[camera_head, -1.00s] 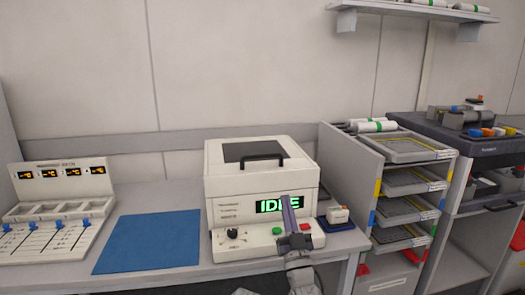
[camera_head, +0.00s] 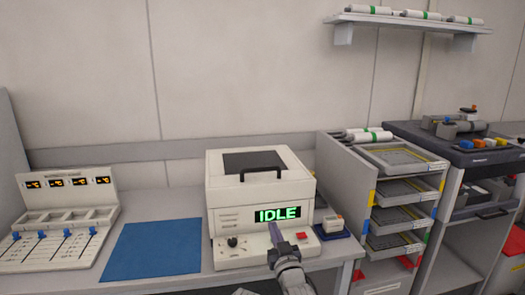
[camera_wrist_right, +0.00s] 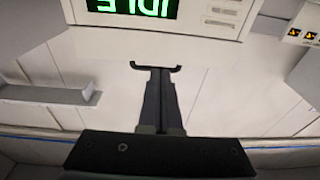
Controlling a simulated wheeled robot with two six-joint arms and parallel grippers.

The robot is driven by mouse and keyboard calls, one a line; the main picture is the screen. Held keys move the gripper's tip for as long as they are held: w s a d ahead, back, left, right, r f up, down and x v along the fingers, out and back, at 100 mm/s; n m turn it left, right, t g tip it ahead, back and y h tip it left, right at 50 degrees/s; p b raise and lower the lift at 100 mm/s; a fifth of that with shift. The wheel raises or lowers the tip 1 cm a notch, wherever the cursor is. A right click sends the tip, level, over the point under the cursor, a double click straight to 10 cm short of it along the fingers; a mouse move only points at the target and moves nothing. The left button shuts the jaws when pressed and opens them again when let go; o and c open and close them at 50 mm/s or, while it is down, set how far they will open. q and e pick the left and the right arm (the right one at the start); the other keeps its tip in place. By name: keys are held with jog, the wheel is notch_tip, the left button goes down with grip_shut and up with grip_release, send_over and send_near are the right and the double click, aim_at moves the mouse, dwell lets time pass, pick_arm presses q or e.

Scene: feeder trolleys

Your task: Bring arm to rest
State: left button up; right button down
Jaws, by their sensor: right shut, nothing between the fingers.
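My right gripper (camera_head: 275,232) is in front of the control panel of a white benchtop machine (camera_head: 225,205), whose green display (camera_head: 277,214) reads IDLE. The gripper's narrow fingers are together and hold nothing. In the right wrist view the shut fingers (camera_wrist_right: 160,75) point toward the machine's lid handle (camera_wrist_right: 140,62), with the display upside down at the top edge. I cannot tell whether the fingertips touch anything. My left gripper is in neither view.
A blue mat (camera_head: 152,248) and a unit with several orange displays (camera_head: 65,215) are on the bench at left. A small device on a blue base (camera_head: 332,228) is right of the machine. A tray rack (camera_head: 345,190) and a dark-topped trolley (camera_head: 480,160) stand further right.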

jog(key=s+f+n+g+h+p, duration=0.1)
jog(key=s+f+g+h+p, duration=0.1)
jog(key=s+f+g+p, duration=0.35)
jog(key=s+f+g+h+p, duration=0.2)
jog(key=s+g+p, duration=0.6)
jog(key=g+p, duration=0.1)
jog(key=s+d+r+g+h+p, duration=0.1)
jog(key=s+d+g+p, duration=0.1)
jog(key=s+g, duration=0.3)
jog(key=s+p, duration=0.1)
jog(key=s, duration=0.3)
jog(key=shift+s+d+r+h, duration=0.3)
jog(key=shift+d+r+h, duration=0.05)
jog(key=shift+r+h, duration=0.05)
